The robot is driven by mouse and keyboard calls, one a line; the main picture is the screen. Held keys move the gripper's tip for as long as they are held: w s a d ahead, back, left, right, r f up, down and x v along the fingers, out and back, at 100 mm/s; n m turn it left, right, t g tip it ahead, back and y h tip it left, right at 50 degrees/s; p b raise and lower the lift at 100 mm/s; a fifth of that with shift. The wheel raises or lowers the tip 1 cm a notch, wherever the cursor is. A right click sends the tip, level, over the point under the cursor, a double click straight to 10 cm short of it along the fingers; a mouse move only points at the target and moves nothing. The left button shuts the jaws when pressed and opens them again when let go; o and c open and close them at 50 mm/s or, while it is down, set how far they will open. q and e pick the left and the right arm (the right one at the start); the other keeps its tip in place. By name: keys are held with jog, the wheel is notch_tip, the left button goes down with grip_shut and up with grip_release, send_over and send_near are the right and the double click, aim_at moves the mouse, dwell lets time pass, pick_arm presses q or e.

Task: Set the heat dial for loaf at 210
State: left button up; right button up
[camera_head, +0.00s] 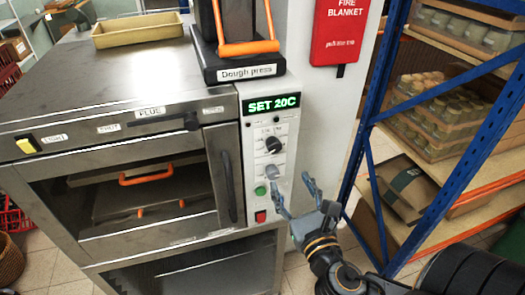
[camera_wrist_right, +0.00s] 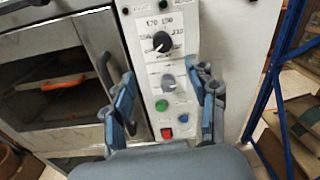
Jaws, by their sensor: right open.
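The oven's control panel (camera_head: 284,127) has a green display (camera_head: 272,104) reading SET 20C. Below it is a black dial (camera_head: 273,144) with printed numbers around it, which also shows in the wrist view (camera_wrist_right: 162,42); its pale mark points to the lower left there. A smaller grey knob (camera_wrist_right: 168,81) sits under the black dial. My right gripper (camera_head: 294,190) is open and empty in front of the panel's lower part. In the wrist view its fingers (camera_wrist_right: 165,85) stand either side of the grey knob, below the black dial. My left gripper is out of view.
The oven door handle (camera_head: 226,186) is left of the panel. A blue rack (camera_head: 365,115) with jars stands right. The dough press (camera_head: 240,68) sits on top.

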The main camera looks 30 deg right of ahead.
aim_at(276, 149)
jog(key=b+x, duration=0.6)
jog(key=x, duration=0.1)
jog(key=b+x, duration=0.3)
jog(key=b, duration=0.1)
jog(key=shift+w+d+f, duration=0.15)
jog(key=shift+d+f, duration=0.15)
jog(key=shift+f, duration=0.1)
jog(key=shift+r+p+x, duration=0.25)
jog(key=shift+p+x, duration=0.2)
jog(key=shift+x, duration=0.55)
jog(key=shift+w, duration=0.5)
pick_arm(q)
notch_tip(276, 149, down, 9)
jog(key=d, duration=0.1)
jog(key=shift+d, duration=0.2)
pick_arm(e)
jog(key=shift+d, duration=0.1)
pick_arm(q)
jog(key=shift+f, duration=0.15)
pick_arm(e)
jog(key=c, duration=1.2)
jog(key=shift+o, duration=0.2)
